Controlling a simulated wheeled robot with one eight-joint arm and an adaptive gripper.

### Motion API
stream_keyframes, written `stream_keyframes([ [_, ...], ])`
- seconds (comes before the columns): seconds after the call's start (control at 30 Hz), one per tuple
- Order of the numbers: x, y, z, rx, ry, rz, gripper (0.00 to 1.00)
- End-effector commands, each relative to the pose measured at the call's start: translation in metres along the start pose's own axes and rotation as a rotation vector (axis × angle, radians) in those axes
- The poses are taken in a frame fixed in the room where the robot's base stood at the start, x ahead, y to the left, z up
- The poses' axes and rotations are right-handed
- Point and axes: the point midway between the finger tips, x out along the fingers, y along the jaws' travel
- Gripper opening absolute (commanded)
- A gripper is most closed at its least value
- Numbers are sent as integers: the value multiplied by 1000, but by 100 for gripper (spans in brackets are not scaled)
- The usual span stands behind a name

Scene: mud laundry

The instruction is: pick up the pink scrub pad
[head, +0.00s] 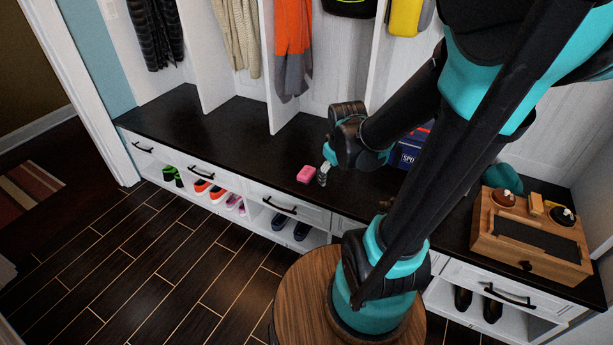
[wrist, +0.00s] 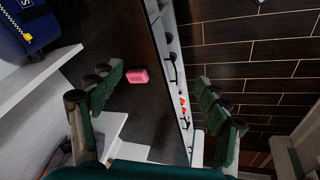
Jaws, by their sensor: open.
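The pink scrub pad (head: 306,174) lies on the dark bench top near its front edge in the head view. It also shows in the wrist view (wrist: 137,76), between the two fingers and closer to the left one. My gripper (head: 334,143) is above the bench, up and to the right of the pad in the head view. In the wrist view my gripper (wrist: 160,84) has its fingers spread wide, with nothing between them touching. The pad is apart from both fingers.
A blue box (head: 411,150) is behind my arm, and a wooden caddy (head: 530,235) sits at the right. White dividers rise behind the bench (head: 235,120), whose left part is clear. Shoes fill cubbies below.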

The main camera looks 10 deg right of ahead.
Motion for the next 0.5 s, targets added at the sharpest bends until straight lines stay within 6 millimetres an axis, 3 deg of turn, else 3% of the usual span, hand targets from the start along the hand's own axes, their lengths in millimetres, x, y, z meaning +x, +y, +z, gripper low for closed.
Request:
stream_keyframes([
  [0.03,5,6,-17,-93,-7,5,76],
  [0.27,37,29,-80,-560,-47,23,76],
  [0.5,87,41,-143,-1048,-98,27,76],
])
